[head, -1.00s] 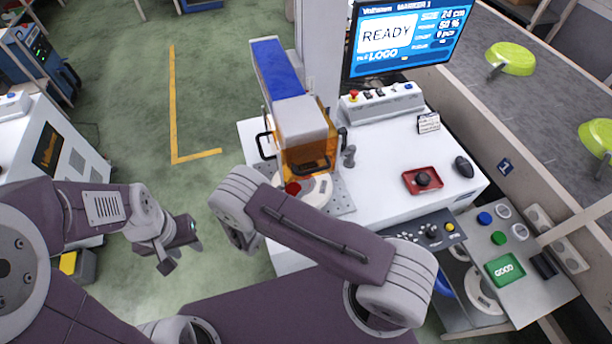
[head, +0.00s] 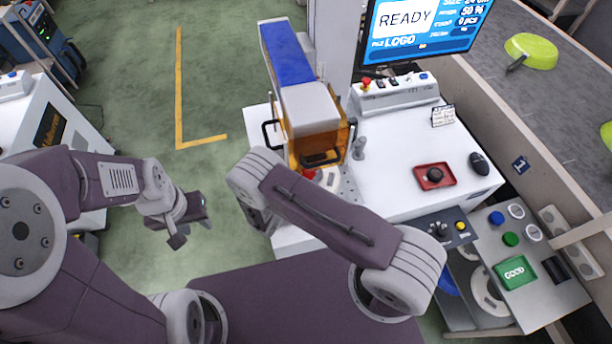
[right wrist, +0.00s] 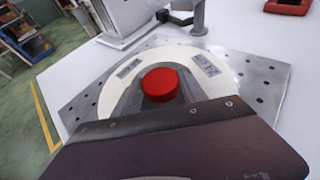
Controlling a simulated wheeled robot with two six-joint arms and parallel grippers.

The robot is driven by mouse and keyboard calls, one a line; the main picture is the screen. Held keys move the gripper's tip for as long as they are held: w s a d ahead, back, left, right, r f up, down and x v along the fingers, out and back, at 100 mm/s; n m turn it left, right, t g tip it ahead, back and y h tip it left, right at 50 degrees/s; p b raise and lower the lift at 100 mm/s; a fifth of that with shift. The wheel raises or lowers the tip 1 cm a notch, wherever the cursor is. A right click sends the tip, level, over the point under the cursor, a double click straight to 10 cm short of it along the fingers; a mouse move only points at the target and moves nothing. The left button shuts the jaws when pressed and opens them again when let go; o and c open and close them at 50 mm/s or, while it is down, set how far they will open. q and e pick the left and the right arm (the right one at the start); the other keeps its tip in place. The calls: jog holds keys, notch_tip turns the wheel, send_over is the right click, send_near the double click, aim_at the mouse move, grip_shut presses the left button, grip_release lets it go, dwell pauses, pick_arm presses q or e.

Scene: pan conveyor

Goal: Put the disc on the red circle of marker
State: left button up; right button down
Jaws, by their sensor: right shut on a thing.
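The marker (head: 309,107) stands on a white bench, with an amber guard under its blue and grey head. Its red circle (right wrist: 160,85) shows in the right wrist view, with a grey U-shaped area around it and a pale round plate (right wrist: 105,62) outside that. I cannot tell whether this plate is the disc. My right gripper (right wrist: 165,122) is close in front of the red circle, its dark body filling the bottom of that view. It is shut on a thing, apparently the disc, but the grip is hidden. My left gripper (head: 191,222) is open and empty over the floor.
A perforated metal plate (right wrist: 245,75) lies under the pale plate. A post (head: 359,150), a red tray (head: 422,185) and a mouse (head: 479,163) stand on the bench. The monitor (head: 415,25) reads READY. A side shelf (head: 540,295) is at the right.

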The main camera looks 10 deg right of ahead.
jog(key=c, duration=0.9)
grip_release()
jog(key=shift+w+d+f, duration=0.1)
jog(key=shift+w+f, duration=0.1)
jog(key=shift+r+p, duration=0.3)
jog(key=shift+p, duration=0.1)
jog(key=shift+s+a, duration=0.25)
jog(key=b+v, duration=0.1)
jog(key=v, duration=1)
jog(key=shift+s+r, duration=0.1)
jog(key=shift+r, duration=0.15)
jog(key=shift+a, duration=0.1)
